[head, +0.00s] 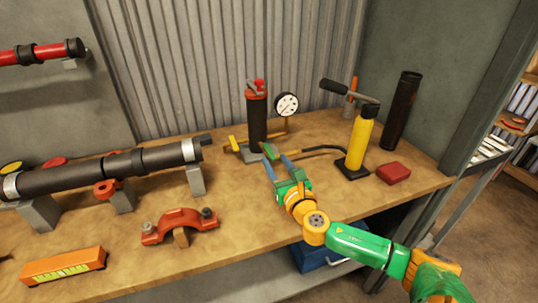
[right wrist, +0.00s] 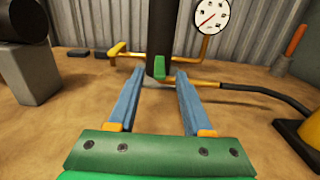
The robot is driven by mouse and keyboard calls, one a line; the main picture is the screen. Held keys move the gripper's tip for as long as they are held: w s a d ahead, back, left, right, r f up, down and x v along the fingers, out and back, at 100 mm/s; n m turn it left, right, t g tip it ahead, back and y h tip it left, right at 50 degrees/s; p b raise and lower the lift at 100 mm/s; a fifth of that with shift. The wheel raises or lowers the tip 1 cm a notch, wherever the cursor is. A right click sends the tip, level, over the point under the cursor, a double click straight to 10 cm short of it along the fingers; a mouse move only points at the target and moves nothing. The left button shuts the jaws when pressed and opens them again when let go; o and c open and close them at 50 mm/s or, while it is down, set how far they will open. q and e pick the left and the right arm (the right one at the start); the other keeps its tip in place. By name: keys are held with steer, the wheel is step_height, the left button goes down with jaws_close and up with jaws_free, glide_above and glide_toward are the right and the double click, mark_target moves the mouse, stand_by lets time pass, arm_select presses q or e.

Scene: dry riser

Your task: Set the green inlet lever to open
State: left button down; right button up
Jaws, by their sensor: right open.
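The green inlet lever (head: 268,151) is a small green piece low on the front of the dark upright riser (head: 257,118). In the right wrist view the lever (right wrist: 159,66) shows end-on between and beyond my fingertips. My right gripper (head: 277,161) reaches in from the front right, with its two blue fingers apart and nothing held. In the right wrist view the gripper (right wrist: 160,75) points at the lever, with the fingers on either side of its line. I cannot tell whether a fingertip touches it. My left gripper is not in view.
A yellow pipe with a yellow handle (head: 233,143) lies left of the riser. A white gauge (head: 287,105) stands behind right. A black hose runs to a yellow pump (head: 359,142); a red block (head: 393,173) lies beside it. A long dark pipe (head: 100,172) and red clamp (head: 180,225) occupy the left.

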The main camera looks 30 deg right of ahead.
mark_target(269, 153)
steer(key=x, duration=0.4)
steer(key=shift+w+d+f, duration=0.1)
steer(key=shift+w+f, duration=0.1)
steer(key=shift+w, duration=0.15)
steer(key=shift+r, duration=0.1)
steer(key=shift+s, duration=0.15)
jaws_close()
stand_by(0.9)
